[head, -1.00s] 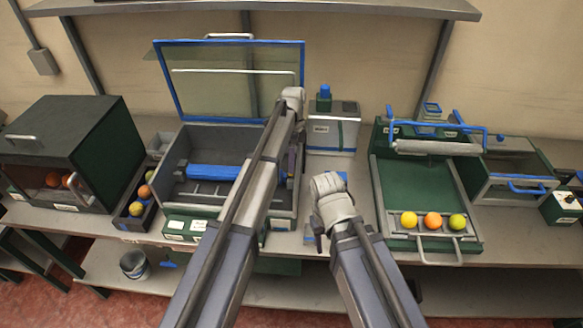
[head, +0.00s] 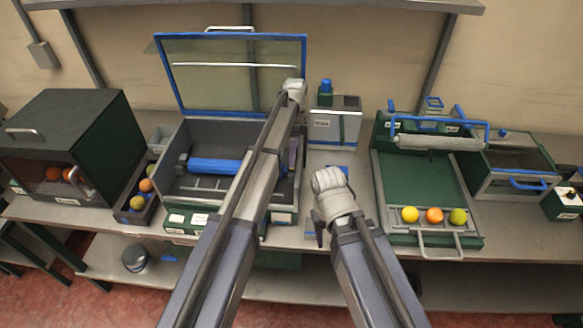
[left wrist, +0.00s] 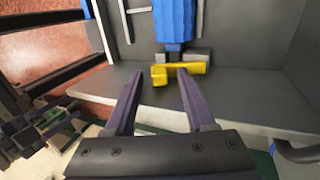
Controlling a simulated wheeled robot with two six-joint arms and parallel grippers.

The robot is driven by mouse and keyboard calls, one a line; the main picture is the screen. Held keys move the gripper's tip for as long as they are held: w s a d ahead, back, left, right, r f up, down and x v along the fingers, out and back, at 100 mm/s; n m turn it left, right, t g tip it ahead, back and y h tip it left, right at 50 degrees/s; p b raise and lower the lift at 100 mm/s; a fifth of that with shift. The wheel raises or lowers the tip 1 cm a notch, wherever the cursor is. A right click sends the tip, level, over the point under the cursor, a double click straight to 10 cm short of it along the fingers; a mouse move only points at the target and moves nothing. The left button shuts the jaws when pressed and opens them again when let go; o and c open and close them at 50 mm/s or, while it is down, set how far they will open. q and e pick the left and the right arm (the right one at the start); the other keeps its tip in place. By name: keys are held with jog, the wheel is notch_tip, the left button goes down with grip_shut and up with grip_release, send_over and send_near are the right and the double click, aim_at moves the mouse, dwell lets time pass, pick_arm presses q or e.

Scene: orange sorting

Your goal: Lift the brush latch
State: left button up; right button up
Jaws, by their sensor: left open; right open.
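The open washing box (head: 172,180) has a blue brush roller (head: 215,166) across its inside. The left wrist view shows the blue brush (left wrist: 175,20) and a yellow latch (left wrist: 180,72) at its near end, on the box's grey inside. My left gripper (left wrist: 158,74) is open, its two purple fingers apart, with the latch just ahead of the tips and close to the right finger. No grip on it shows. In the head view my left arm hides the latch and most of that gripper. My right gripper (head: 319,232) is mostly hidden by its arm, outside the box.
The box's glass lid (head: 235,75) stands raised behind it. A dark green cabinet (head: 100,120) is on the left, with a tray of fruit (head: 137,215) between. A green tray (head: 415,180) with three fruits and a roller stands right.

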pick_arm(q)
jog(key=shift+s+f+t, duration=0.4)
jog(key=shift+s+t, duration=0.45)
jog(key=shift+t, duration=0.05)
jog(key=shift+s+f+t, duration=0.4)
jog(key=shift+f+t, duration=0.1)
jog(key=shift+t, duration=0.7)
jog(key=r+p, duration=0.7)
jog(key=r, duration=0.1)
jog(key=shift+w+r+p, duration=0.1)
jog(key=shift+w+p, duration=0.25)
jog(key=shift+p, duration=0.05)
jog(key=s+f+n+b, duration=0.7)
jog(key=s+f+b, duration=0.1)
jog(key=s, duration=0.5)
jog(key=s+f+n+y+b, duration=0.1)
jog(key=s+f+n+b, duration=0.6)
jog(key=s, duration=0.6)
jog(key=shift+s+f+b, duration=0.4)
jog(key=shift+f+b, duration=0.2)
jog(key=shift+b, duration=0.05)
jog(key=shift+r, duration=0.1)
